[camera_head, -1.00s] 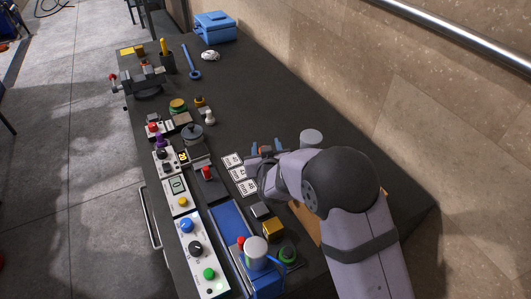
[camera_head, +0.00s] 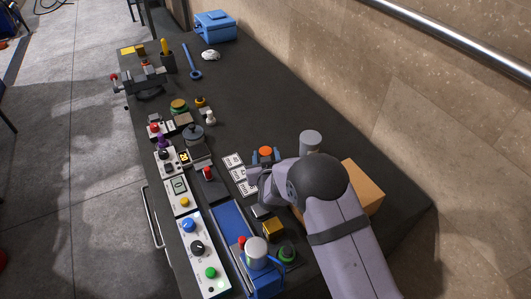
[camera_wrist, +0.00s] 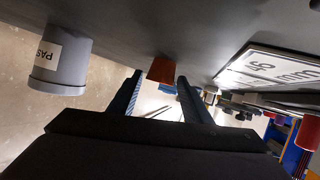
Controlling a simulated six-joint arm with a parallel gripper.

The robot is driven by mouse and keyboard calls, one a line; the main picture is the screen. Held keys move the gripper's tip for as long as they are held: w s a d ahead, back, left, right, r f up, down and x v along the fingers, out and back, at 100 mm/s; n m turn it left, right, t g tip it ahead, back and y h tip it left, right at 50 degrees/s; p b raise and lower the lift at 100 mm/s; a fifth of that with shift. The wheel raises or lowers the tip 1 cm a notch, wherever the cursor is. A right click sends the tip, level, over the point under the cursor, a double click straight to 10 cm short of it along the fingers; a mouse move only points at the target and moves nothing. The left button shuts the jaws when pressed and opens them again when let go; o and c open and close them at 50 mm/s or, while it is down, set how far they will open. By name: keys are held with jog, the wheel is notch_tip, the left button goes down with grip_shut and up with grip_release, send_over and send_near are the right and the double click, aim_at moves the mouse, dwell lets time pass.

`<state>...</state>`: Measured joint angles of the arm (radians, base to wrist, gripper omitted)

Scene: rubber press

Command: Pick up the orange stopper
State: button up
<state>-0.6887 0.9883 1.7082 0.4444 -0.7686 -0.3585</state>
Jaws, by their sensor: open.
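The orange stopper (camera_head: 266,152) stands on the dark bench, just beyond the tips of my gripper in the head view. In the wrist view the orange stopper (camera_wrist: 161,69) shows between the two fingers, near their far ends. My gripper (camera_wrist: 158,80) is open, one finger on each side of the stopper, and I see no contact. In the head view my gripper (camera_head: 265,158) is low over the bench, partly covered by my own arm.
A grey cylinder (camera_head: 310,142) stands right of the stopper; its label shows in the wrist view (camera_wrist: 60,58). White printed cards (camera_head: 238,172) lie to the left. A cardboard box (camera_head: 362,186) is right of my arm.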

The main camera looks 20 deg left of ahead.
aim_at(266, 150)
jog(key=shift+p+x, duration=0.3)
jog(key=shift+x, duration=1.1)
jog(key=c, duration=0.8)
jog(key=shift+r, duration=0.1)
jog(key=shift+r+b, duration=1.35)
jog(key=shift+r, duration=3.6)
